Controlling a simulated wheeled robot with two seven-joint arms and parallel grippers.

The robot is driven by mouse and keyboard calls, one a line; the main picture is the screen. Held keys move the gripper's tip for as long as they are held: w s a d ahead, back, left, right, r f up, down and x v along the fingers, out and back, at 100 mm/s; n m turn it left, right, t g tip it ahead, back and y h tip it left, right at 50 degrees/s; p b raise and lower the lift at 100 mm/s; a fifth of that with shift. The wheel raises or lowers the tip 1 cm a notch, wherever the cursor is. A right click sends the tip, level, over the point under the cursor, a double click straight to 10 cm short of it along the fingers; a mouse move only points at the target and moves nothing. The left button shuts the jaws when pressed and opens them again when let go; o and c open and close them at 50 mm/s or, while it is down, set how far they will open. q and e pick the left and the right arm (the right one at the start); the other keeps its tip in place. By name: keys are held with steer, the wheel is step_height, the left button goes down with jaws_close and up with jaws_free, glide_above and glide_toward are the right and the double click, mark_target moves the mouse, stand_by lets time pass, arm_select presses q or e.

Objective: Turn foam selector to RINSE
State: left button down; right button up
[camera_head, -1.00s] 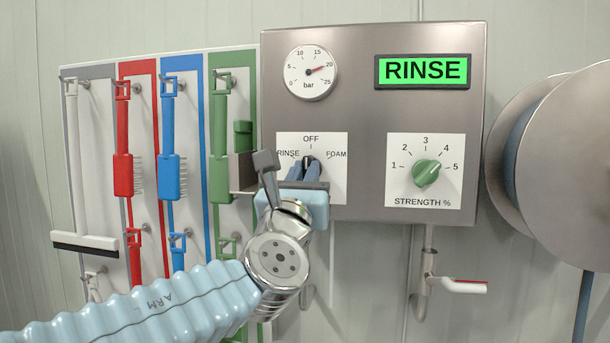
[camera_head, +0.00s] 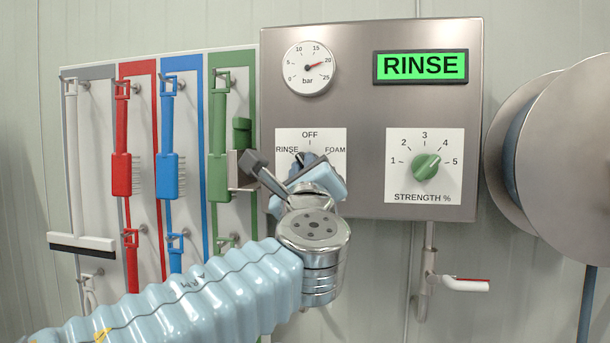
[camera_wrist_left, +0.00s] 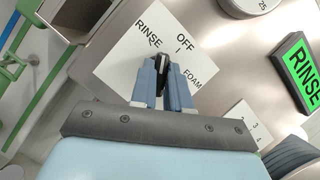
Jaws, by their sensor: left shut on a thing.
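The foam selector is a dark knob (camera_head: 301,157) on a white plate marked RINSE, OFF and FOAM, on the steel control box. My left gripper (camera_head: 306,168) is shut on it, its blue fingers on either side and rolled over at a slant. The left wrist view also shows the fingers (camera_wrist_left: 164,82) around the black knob (camera_wrist_left: 162,60). The knob leans up and left, towards RINSE; the fingers partly hide it. The green display (camera_head: 422,67) reads RINSE. My right gripper is not in view.
A green STRENGTH % knob (camera_head: 426,168) sits right of the selector, with a pressure gauge (camera_head: 309,68) above. Coloured brushes, such as the green one (camera_head: 218,175), hang close on the left. A hose reel (camera_head: 565,165) is at the right, a valve handle (camera_head: 465,284) below the box.

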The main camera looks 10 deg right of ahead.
arm_select(q)
steer(key=n+y, duration=0.1)
steer(key=n, duration=0.2)
steer(key=n+g+y, duration=0.1)
steer(key=n, duration=0.2)
steer(key=shift+p, duration=0.35)
steer(key=shift+n, duration=0.3)
steer(key=c, duration=1.1)
jaws_free()
steer(key=d+b+v, duration=0.1)
steer(key=b+v, duration=0.2)
steer(key=v, duration=1)
steer(key=shift+s+a, duration=0.35)
steer(key=shift+s, duration=0.1)
steer(key=shift+r, duration=0.15)
